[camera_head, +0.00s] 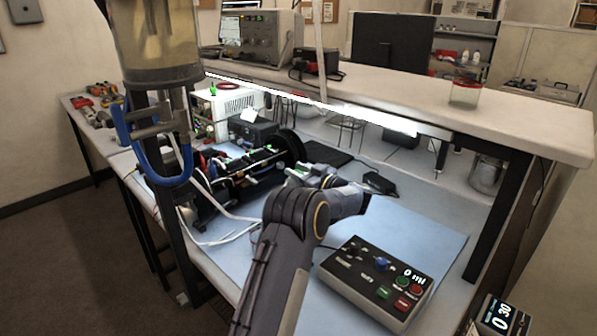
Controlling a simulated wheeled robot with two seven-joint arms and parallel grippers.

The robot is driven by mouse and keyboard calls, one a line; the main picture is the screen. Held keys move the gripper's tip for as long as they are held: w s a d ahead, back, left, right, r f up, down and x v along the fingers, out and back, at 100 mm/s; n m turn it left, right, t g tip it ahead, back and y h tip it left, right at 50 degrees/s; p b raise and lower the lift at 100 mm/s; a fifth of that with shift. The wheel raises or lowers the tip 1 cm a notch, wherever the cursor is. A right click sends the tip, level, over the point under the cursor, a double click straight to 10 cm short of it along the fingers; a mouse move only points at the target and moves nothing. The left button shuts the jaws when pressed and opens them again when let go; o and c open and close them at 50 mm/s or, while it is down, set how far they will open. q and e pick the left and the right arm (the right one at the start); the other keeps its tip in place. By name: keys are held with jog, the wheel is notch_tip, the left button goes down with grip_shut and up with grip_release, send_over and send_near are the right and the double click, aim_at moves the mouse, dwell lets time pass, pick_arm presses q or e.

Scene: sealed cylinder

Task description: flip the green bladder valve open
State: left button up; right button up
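An open-framed cylinder assembly with a large black round end plate (291,144) lies on the blue bench mat (428,232). Small green parts (270,149) show among its fittings; they are too small for me to tell which is the bladder valve or how it is turned. My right gripper is out of view.
A black control box (376,279) with coloured buttons and a "0 ml" display sits front right on the mat. A raised shelf (500,115) overhangs the bench. White tubing (225,238) trails at the front left.

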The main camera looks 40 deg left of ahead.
pick_arm(q)
jog(key=shift+s+d+b, duration=0.15)
jog(key=shift+d+b, duration=0.3)
jog(key=shift+d, duration=1.5)
jog(key=shift+s+d+b, duration=0.15)
jog(key=shift+d+b, duration=0.25)
jog(key=shift+d, duration=1.55)
